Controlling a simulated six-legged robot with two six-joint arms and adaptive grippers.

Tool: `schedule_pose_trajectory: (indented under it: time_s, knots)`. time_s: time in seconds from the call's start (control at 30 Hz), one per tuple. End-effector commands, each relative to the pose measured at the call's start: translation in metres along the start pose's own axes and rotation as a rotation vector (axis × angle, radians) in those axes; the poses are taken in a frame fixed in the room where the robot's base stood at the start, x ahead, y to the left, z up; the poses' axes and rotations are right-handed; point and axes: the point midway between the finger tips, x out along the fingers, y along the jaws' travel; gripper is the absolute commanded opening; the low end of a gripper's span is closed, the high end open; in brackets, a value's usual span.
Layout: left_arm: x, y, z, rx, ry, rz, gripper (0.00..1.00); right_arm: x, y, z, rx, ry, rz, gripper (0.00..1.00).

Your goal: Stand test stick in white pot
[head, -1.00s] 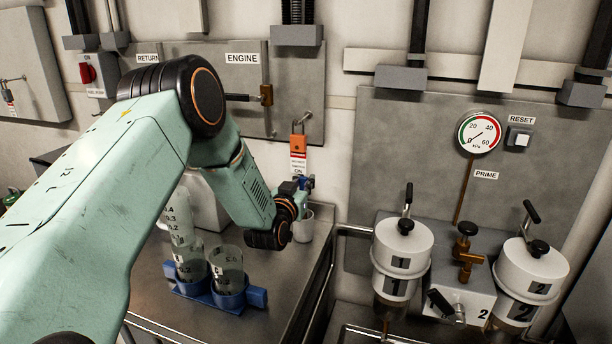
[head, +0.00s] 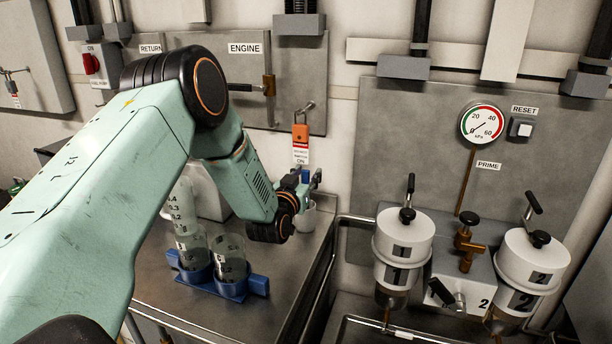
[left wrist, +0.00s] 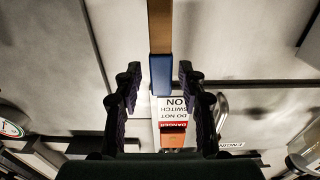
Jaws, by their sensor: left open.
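The test stick, with a blue top end (head: 305,176) and a tan lower part, is upright above the white pot (head: 305,218), on the steel counter. In the left wrist view, the stick (left wrist: 161,75) is between the fingers, with a gap on each side. My left gripper (head: 304,181) is open around the blue end; the wrist view also shows it (left wrist: 160,88). My left wrist partly covers the pot, and the stick's lower end is hidden, so I cannot tell whether it rests inside. My right gripper is out of view.
A blue rack (head: 258,285) holding clear graduated beakers (head: 231,257) stands on the counter left of the pot. Behind the gripper hangs an orange lock with a danger tag (head: 300,150). White filter canisters (head: 402,240) stand at the right.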

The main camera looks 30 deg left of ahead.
Motion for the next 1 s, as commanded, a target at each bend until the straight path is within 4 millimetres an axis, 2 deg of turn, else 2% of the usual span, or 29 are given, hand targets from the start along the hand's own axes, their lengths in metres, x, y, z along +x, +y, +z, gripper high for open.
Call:
schedule_pose_trajectory:
  time_s: [0.17,0.23,0.7,0.83,1.0]
  knots:
    - [0.000,0.000,-0.004,0.000,-0.001,0.000,0.41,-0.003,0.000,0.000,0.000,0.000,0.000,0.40]
    - [-0.008,-0.001,-0.003,-0.002,-0.001,-0.001,0.41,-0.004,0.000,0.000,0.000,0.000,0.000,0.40]
    - [-0.090,0.000,-0.003,-0.004,-0.002,-0.002,0.41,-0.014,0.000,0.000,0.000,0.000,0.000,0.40]
    - [-0.108,0.000,-0.003,-0.002,-0.001,-0.001,0.41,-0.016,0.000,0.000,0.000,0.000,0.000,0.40]
    - [-0.118,0.000,-0.003,0.000,0.001,-0.001,0.41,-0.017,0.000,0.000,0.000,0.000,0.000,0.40]
